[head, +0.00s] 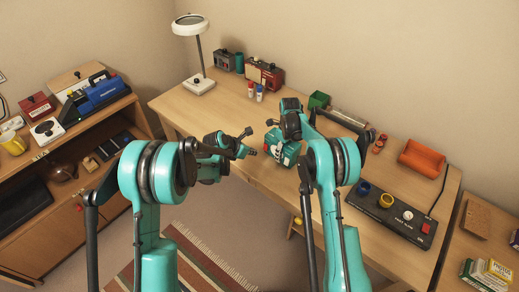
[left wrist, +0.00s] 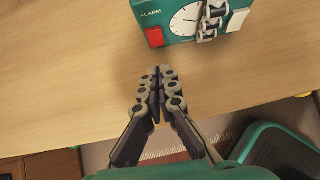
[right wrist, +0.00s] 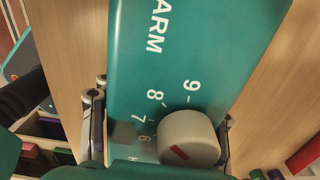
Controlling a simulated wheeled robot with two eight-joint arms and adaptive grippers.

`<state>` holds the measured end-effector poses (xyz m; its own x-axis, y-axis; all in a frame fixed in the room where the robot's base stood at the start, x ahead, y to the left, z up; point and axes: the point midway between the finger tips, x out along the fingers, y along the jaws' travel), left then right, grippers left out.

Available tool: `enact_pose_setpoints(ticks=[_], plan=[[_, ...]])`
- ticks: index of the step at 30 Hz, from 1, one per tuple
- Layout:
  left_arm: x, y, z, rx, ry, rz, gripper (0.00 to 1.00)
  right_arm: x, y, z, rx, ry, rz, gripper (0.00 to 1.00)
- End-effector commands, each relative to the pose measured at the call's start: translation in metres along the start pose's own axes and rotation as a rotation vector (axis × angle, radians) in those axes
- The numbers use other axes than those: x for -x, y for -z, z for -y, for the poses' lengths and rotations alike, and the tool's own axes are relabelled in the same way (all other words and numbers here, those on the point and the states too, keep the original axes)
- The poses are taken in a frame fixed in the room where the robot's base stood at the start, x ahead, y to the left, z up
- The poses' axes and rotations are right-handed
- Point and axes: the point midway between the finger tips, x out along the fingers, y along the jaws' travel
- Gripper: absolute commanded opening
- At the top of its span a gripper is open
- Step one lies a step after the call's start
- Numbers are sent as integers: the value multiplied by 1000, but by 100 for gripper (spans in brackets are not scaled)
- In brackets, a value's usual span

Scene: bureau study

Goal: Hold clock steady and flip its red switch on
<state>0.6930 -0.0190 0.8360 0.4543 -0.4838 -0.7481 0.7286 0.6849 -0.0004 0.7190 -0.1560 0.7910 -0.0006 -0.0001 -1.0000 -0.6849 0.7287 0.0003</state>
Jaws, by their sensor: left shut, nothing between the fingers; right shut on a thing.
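The clock (head: 283,150) is a teal box on the desk. In the left wrist view the clock (left wrist: 178,8) shows an ALARM label, a white dial, a red switch (left wrist: 154,37) left of the dial and a white key (left wrist: 237,20) at right. I cannot tell the switch's position. My right gripper (right wrist: 160,115) is shut on the clock's body, a finger crossing the dial. The right wrist view shows a grey knob (right wrist: 188,138) with a red mark beside printed numbers. My left gripper (left wrist: 155,82) is shut and empty, short of the clock, apart from the red switch.
On the desk stand a lamp (head: 198,84), small red and white bottles (head: 255,90), a red box (head: 265,75), an orange tray (head: 421,158) and a dark control panel (head: 395,213). Bare desk lies between my left gripper and the clock. A shelf unit stands at left.

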Motion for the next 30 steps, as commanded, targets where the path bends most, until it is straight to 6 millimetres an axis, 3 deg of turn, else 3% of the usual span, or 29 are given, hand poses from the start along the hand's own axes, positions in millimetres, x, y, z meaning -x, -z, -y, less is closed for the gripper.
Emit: enact_pose_setpoints(ticks=[6,12,25,30], plan=[[51,-4,1,0,0,0,0,0,0,-1,1,-1,0,16],[78,-5,0,0,1,-1,0,0,0,0,1,0,0,16],[85,-6,1,-1,1,-1,0,0,0,0,0,0,1,16],[78,6,1,-1,1,-60,0,0,0,0,0,1,1,16]])
